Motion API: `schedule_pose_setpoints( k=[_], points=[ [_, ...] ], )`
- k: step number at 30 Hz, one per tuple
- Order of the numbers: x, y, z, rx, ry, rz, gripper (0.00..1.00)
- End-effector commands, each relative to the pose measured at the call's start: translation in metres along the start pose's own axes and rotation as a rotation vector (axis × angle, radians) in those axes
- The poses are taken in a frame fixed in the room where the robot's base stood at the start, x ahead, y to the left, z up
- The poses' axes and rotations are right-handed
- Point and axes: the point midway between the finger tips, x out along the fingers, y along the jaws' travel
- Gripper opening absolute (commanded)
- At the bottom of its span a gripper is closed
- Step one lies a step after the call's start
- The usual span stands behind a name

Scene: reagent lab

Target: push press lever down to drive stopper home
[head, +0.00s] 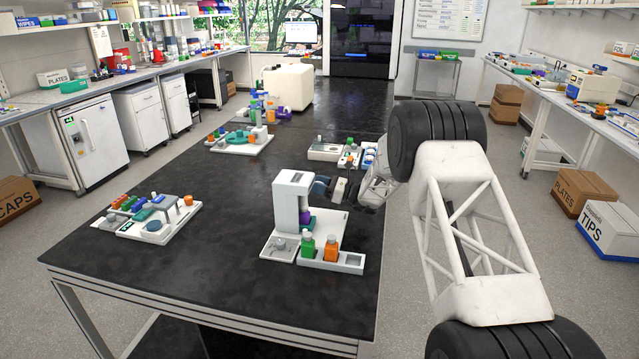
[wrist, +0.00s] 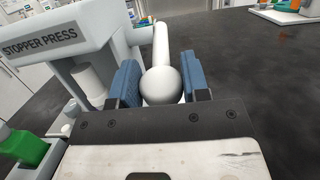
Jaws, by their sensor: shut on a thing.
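The white stopper press (head: 287,196) stands on its base on the black bench. Its labelled arm (wrist: 50,45) fills the upper left of the wrist view. The press lever (wrist: 161,45) is a white rod ending in a round knob (wrist: 160,86). My gripper (wrist: 162,82) has its blue fingers on either side of the knob and is shut on it. In the head view my gripper (head: 341,188) is just right of the press. A purple item (head: 306,218) sits under the press head; whether its stopper is seated is too small to tell.
A grey tray (head: 345,264) in front of the press holds a green bottle (head: 307,245) and an orange bottle (head: 331,248). A board of coloured parts (head: 150,216) lies at the left. The bench between is clear.

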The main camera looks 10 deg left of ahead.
Motion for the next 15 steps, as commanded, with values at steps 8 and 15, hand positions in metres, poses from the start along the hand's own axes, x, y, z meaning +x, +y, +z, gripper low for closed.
schedule_pose_setpoints(
  k=[8, 15],
  points=[
    [-0.0016, 0.0003, -0.0092, 0.006, 0.005, -0.003, 0.0],
    [-0.0019, 0.0006, -0.011, 0.008, 0.007, -0.004, 0.0]
  ],
)
